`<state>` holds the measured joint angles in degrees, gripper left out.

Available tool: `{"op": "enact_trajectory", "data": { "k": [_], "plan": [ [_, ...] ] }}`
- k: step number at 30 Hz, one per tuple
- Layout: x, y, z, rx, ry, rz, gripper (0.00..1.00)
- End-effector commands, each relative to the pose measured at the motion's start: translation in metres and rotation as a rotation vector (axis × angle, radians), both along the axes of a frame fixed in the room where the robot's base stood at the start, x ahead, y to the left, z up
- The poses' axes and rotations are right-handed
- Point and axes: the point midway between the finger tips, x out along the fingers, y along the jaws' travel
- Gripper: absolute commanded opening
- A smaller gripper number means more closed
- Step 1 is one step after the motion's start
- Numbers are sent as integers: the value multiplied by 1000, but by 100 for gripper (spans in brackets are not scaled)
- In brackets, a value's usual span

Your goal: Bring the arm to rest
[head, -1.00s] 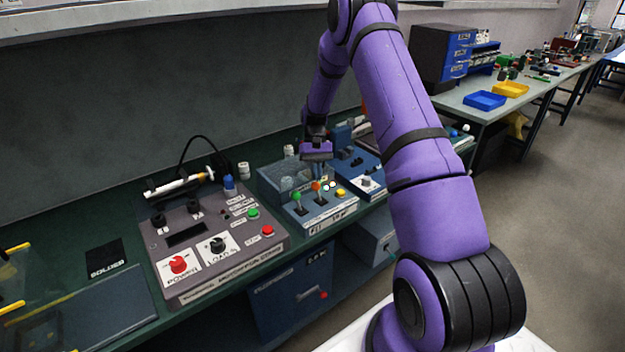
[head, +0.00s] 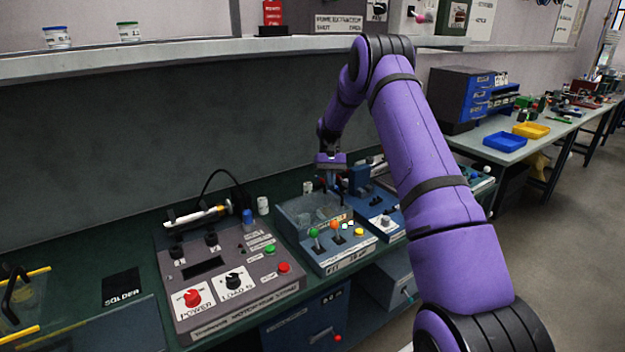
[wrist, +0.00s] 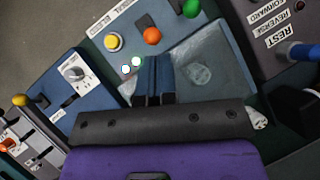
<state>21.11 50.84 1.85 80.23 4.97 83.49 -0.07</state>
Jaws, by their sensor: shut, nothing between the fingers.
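My arm is purple with black joints and reaches over the bench from the right in the head view. My gripper (head: 333,181) points down above the blue panel box (head: 345,262) with the clear-topped compartment. In the wrist view the two dark blue fingers of my gripper (wrist: 154,62) lie side by side, shut, with nothing between them. Behind them in that view are the clear cover (wrist: 205,75), an orange knob (wrist: 152,36), a green knob (wrist: 191,8) and a yellow button (wrist: 111,42). Whether the fingertips touch the box is hard to tell.
A grey control box (head: 235,290) with red and black dials stands left of the blue box. Another blue unit (head: 385,222) stands close on the right. A shelf (head: 200,58) runs above the bench. A side table (head: 520,135) holds blue and yellow trays.

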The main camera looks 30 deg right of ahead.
Motion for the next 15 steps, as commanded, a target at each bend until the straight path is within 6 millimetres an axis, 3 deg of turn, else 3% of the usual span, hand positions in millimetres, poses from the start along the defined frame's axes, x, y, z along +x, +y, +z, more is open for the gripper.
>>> {"op": "enact_trajectory", "data": {
  "k": [8,11,15],
  "plan": [
    [-1,2,5,-3,-8,3,0],
    [-3,8,24,-16,-33,13,0],
    [-12,26,68,-47,-95,38,0]
  ]
}}
